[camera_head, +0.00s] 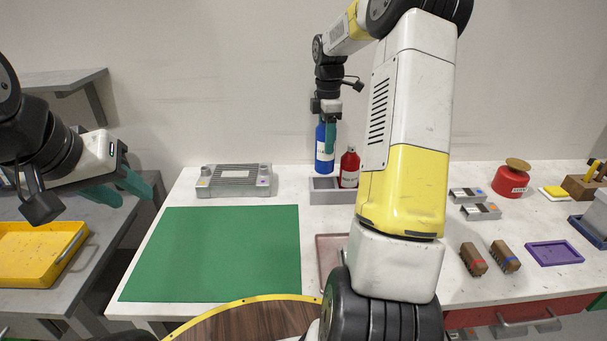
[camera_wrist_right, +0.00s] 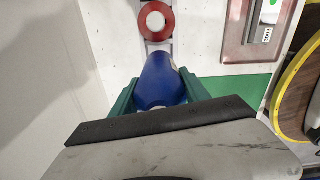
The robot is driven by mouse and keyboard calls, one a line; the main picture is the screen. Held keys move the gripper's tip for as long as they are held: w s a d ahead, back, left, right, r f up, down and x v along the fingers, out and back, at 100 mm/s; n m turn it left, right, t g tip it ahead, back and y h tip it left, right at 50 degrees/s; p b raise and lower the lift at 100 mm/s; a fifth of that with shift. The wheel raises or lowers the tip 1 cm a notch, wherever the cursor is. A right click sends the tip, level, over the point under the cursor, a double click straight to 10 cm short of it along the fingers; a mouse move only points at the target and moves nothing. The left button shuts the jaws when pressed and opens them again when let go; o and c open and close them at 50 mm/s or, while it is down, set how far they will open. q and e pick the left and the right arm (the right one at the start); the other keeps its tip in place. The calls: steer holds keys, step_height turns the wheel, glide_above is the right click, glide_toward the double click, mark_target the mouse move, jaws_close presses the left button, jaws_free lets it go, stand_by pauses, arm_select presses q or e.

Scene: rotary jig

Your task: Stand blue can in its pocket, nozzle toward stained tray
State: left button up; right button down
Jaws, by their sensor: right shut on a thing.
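The blue can (camera_head: 325,155) is upright in my right gripper (camera_head: 329,136), whose green fingers are shut on its upper part. It also shows in the right wrist view (camera_wrist_right: 160,82), between the fingers. The grey pocket holder (camera_head: 327,197) stands below it; its left pocket looks empty, and the can's bottom appears just above or behind it. I cannot tell which way the nozzle points. The stained tray (camera_head: 328,252) is pinkish and mostly hidden by my right arm; the right wrist view shows a tray (camera_wrist_right: 236,50). My left gripper (camera_head: 145,188) is open and empty at the left.
A red can (camera_head: 349,168) stands in the holder's right pocket, close beside the blue can. A grey metal box (camera_head: 234,181) and a green mat (camera_head: 215,252) lie to the left. Brown blocks (camera_head: 473,260) and a purple tray (camera_head: 553,253) lie right.

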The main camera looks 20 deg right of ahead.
mark_target(325, 168)
step_height(325, 168, down, 10)
steer(key=shift+r, duration=0.2)
steer(key=shift+f, duration=0.2)
steer(key=c, duration=0.6)
jaws_free()
steer(key=shift+o, duration=0.2)
